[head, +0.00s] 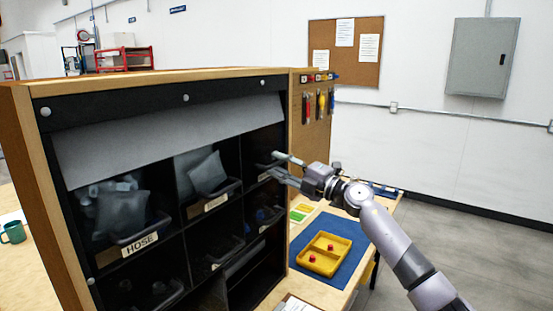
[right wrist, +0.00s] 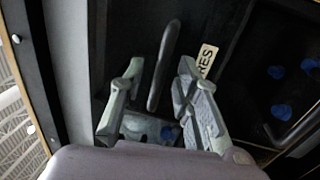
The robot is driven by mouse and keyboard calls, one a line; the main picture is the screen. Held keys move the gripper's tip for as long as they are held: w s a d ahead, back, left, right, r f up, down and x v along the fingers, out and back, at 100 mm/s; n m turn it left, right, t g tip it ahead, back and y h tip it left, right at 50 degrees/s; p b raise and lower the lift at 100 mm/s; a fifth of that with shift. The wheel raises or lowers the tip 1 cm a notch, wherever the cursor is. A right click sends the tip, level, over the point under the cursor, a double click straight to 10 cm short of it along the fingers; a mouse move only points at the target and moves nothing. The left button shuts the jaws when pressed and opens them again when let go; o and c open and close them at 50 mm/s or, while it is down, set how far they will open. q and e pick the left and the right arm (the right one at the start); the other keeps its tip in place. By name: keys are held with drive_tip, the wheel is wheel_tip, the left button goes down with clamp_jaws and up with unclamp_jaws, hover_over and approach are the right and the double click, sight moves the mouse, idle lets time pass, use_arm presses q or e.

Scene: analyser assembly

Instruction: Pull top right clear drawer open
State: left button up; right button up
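The dark cabinet (head: 186,98) holds several clear drawers in rows. The top right clear drawer (head: 265,177) is mostly hidden behind my right gripper (head: 274,163), which is at its front. In the right wrist view, a dark, narrow bar that looks like a drawer handle (right wrist: 163,65) lies between the two fingers of my right gripper (right wrist: 158,80). The fingers stand apart, one on each side of it; I cannot tell whether either touches it. A pale label ending in "RES" (right wrist: 207,60) is beside the right finger. My left gripper is not in view.
The clear drawer marked HOSE (head: 140,243) and a top middle drawer (head: 215,201) hold grey bags. A yellow tray (head: 323,268) with red parts lies on a blue mat (head: 352,236) right of the cabinet.

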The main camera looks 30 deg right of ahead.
drive_tip(key=shift+w+a+r, duration=0.1)
drive_tip(key=shift+w+a, duration=0.15)
drive_tip(key=shift+w, duration=0.3)
drive_tip(key=shift+c, duration=0.5)
clamp_jaws()
